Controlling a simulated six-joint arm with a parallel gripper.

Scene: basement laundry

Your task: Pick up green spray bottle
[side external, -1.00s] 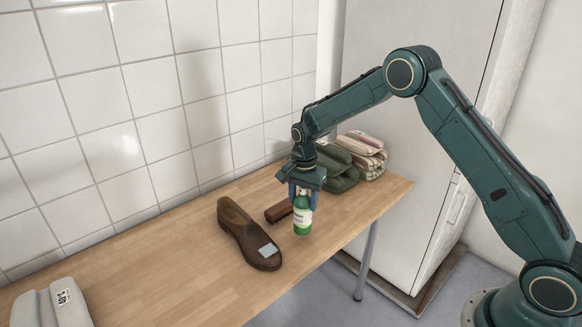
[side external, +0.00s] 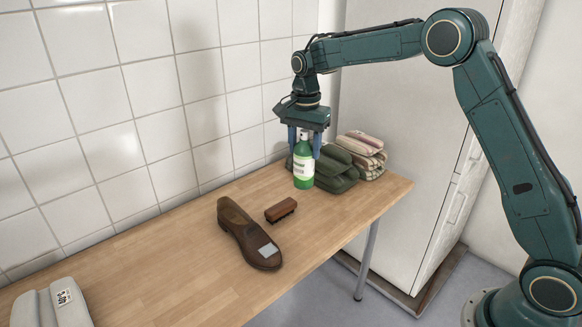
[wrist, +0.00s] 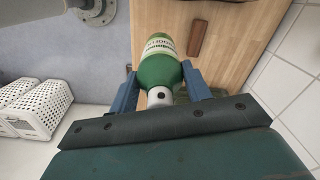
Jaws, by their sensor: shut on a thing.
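The green spray bottle (side external: 303,166) has a white label and hangs upright between the fingers of my gripper (side external: 304,140). My gripper is shut on its upper part and holds it above the wooden table (side external: 150,262). In the wrist view the bottle (wrist: 158,68) sits between the two blue fingers of my gripper (wrist: 160,84), its white top (wrist: 159,97) towards the camera. The bottle's top is partly hidden by the gripper in the side view.
A brown shoe (side external: 244,232) and a wooden brush (side external: 281,210) lie on the table. Folded green cloth (side external: 336,165) and striped cloth (side external: 363,150) are behind the bottle. A grey folded item (side external: 58,305) is at the front left. A tiled wall (side external: 150,110) runs along the back.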

